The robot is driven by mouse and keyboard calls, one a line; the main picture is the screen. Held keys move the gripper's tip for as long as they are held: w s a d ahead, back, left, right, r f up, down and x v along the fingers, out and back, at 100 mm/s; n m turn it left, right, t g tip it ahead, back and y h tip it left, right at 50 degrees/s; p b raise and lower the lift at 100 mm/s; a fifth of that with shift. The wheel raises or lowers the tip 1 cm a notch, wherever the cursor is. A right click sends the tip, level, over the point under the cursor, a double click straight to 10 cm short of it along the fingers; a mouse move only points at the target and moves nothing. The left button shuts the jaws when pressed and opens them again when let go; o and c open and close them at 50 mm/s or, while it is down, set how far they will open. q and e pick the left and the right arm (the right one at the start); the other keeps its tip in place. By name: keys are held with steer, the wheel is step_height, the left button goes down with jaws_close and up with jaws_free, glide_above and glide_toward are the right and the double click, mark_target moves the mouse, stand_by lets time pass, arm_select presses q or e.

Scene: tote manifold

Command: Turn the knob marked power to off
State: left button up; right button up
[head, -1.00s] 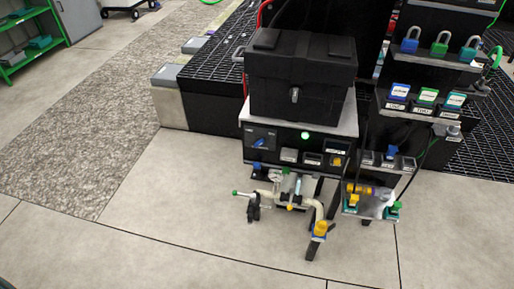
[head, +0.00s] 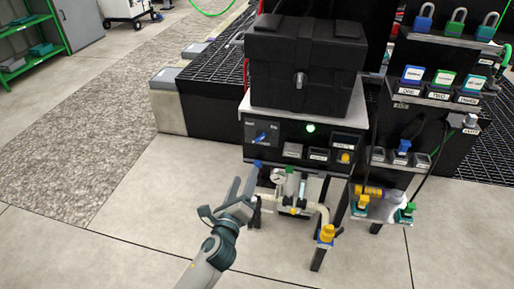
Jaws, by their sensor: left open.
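A blue knob (head: 261,138) sits at the left of the black control panel (head: 285,130), below the black tote. Small white lettering shows above it, too small to read surely. A green light (head: 310,128) glows to its right. My left gripper (head: 243,184) is open and empty, below and slightly left of the knob, apart from the panel. Its fingers point up toward the panel. It stands in front of the left part of the pipework (head: 300,208) and hides some of it. My right gripper is not in view.
A black tote (head: 305,65) stands on top of the panel unit. Padlocks (head: 456,22) and labelled blocks (head: 443,82) fill the shelves at right. Yellow-capped pipe (head: 326,234) stands low in front. The floor at left is clear.

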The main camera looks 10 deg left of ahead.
mark_target(258, 139)
arm_select(q)
steer(key=shift+r, duration=0.3)
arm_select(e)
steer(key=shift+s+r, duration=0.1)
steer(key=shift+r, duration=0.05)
arm_select(q)
steer(key=shift+w, duration=0.15)
steer(key=w+b, duration=0.1)
steer(key=w, duration=1.4)
steer(key=shift+w+f, duration=0.1)
steer(key=shift+w, duration=1)
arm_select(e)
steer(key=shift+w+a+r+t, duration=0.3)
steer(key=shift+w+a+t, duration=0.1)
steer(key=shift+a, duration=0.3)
arm_select(q)
steer(key=c, duration=1.1)
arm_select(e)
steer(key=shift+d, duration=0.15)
